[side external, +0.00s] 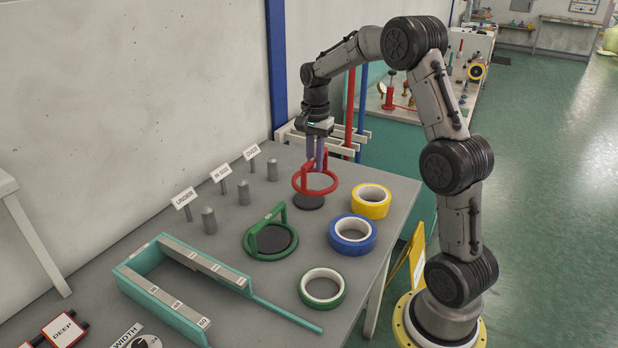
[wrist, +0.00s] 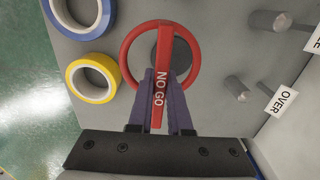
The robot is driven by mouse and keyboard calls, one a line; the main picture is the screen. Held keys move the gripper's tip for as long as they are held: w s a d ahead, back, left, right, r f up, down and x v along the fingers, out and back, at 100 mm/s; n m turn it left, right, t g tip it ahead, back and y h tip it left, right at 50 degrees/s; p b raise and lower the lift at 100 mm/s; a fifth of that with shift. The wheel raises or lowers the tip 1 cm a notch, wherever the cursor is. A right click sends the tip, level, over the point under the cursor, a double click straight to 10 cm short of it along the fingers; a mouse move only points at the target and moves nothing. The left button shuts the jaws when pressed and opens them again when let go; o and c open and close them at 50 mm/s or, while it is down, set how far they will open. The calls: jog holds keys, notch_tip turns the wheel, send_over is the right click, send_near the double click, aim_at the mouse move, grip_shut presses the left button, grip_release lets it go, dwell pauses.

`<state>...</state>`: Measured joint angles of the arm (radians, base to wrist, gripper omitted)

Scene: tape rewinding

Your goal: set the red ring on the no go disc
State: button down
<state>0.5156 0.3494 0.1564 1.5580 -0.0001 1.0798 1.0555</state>
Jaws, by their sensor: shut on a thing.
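The red ring (side external: 316,193) has an upright handle over it, marked NO GO in the wrist view (wrist: 123,62). My gripper (side external: 316,162) points down and is shut on this handle; its fingers also flank the handle in the wrist view (wrist: 161,78). The ring is held in the air, roughly level. The dark no go disc (side external: 309,203) lies on the table below it, partly hidden by the ring. In the wrist view the disc (wrist: 178,58) shows inside the ring, right of its middle, partly behind the handle.
A green ring (side external: 252,252) with a handle lies around another dark disc. Yellow (side external: 371,202), blue (side external: 352,236) and green (side external: 321,288) tape rolls line the right side. Grey pegs (side external: 243,192) with signs stand at the back left. A teal gauge tray (side external: 165,310) lies in front.

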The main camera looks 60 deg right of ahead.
jog(key=shift+w+d+f, duration=0.25)
jog(key=shift+w+f, duration=0.2)
jog(key=shift+f, duration=0.65)
jog(key=shift+w+d+f, duration=0.25)
jog(key=shift+w+f, duration=0.15)
jog(key=shift+f, duration=0.65)
jog(key=shift+w+d+f, duration=0.25)
jog(key=shift+w+f, duration=0.2)
jog(key=shift+f, duration=0.65)
jog(key=shift+f, duration=0.35)
jog(key=shift+f, duration=0.25)
jog(key=c, duration=0.8)
grip_release()
jog(key=shift+c, duration=0.2)
